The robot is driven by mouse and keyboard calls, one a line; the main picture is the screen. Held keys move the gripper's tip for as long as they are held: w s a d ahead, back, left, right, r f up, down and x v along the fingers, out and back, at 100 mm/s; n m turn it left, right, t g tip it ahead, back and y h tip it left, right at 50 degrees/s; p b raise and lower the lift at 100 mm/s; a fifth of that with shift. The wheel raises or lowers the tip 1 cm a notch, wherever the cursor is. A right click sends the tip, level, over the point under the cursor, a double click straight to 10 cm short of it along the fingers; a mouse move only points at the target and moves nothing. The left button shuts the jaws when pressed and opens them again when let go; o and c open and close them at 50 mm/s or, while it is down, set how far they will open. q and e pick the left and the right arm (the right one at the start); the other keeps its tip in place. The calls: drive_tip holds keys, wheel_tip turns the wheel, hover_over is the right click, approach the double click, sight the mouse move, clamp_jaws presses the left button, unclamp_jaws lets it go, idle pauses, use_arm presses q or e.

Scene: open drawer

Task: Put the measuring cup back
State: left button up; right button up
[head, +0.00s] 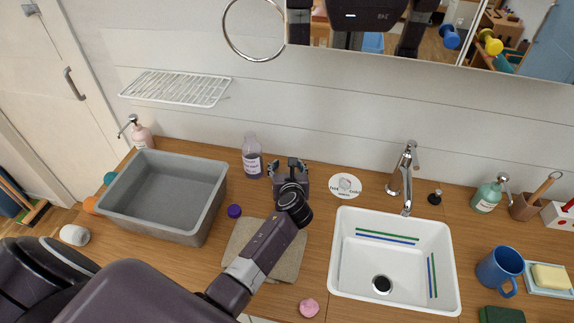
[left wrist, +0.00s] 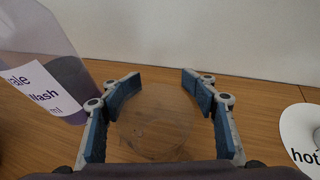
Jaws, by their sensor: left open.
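A clear, round, see-through object (left wrist: 155,122), which looks like the measuring cup, stands on the wooden counter in the left wrist view. My left gripper (left wrist: 161,82) is open, with one blue-padded finger on each side of it. Contact cannot be told. In the head view my left gripper (head: 288,168) is near the wall, right of the purple wash bottle (head: 252,160), and the cup cannot be made out there. The bottle (left wrist: 50,65) also shows at the left of the wrist view. A purple cap (head: 234,211) lies on the counter. My right gripper is not in view.
A grey basin (head: 160,222) stands on the left and a white sink (head: 345,285) with a faucet (head: 405,175) on the right. A round white hot/cold label (head: 345,186) lies right of my gripper. A beige cloth (head: 287,262) is under my forearm.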

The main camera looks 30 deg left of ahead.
use_arm(q)
drive_tip(key=shift+r, duration=0.2)
drive_tip(key=v, duration=1.2)
drive_tip(key=shift+a, duration=0.1)
